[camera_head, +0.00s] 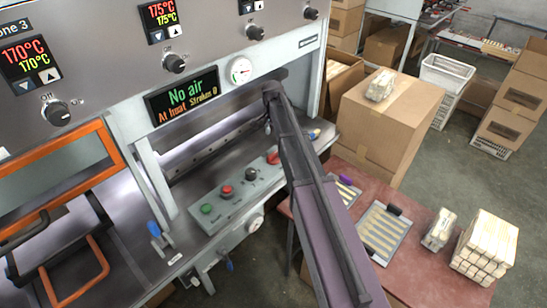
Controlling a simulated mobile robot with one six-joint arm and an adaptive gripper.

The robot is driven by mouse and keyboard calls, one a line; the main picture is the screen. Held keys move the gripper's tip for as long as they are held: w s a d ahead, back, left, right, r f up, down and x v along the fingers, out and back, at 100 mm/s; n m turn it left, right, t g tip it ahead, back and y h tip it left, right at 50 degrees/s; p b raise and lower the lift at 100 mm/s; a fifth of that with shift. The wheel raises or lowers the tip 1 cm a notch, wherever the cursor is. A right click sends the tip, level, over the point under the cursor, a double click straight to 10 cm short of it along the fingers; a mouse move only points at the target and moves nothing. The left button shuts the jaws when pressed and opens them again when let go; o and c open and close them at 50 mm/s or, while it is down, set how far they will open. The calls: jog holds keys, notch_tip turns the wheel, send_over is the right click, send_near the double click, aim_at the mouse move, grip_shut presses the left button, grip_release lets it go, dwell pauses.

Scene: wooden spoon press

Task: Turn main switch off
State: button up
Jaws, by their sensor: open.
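The press has a sloped grey control box (237,203) below its display. It carries a green button (207,209), a red button (227,190), a black knob (251,174) and a red control (273,157) at its right end, partly covered by my arm. I cannot read the labels, so I cannot tell which is the main switch. Several black knobs marked for off and on sit on the upper panel, such as the left one (57,113). My arm rises from the bottom past the box's right end; my gripper does not show and seems hidden behind it.
The display (183,96) reads "No air". A pressure gauge (239,70) sits right of it. An orange-framed guard (68,160) stands at left. A red table (425,259) with trays and stacked wooden pieces is at right. Cardboard boxes (385,118) stand behind it.

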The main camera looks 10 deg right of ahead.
aim_at(273, 153)
jog(key=shift+f+b, duration=5.35)
jog(key=shift+f, duration=0.3)
grip_shut()
jog(key=shift+d, duration=0.1)
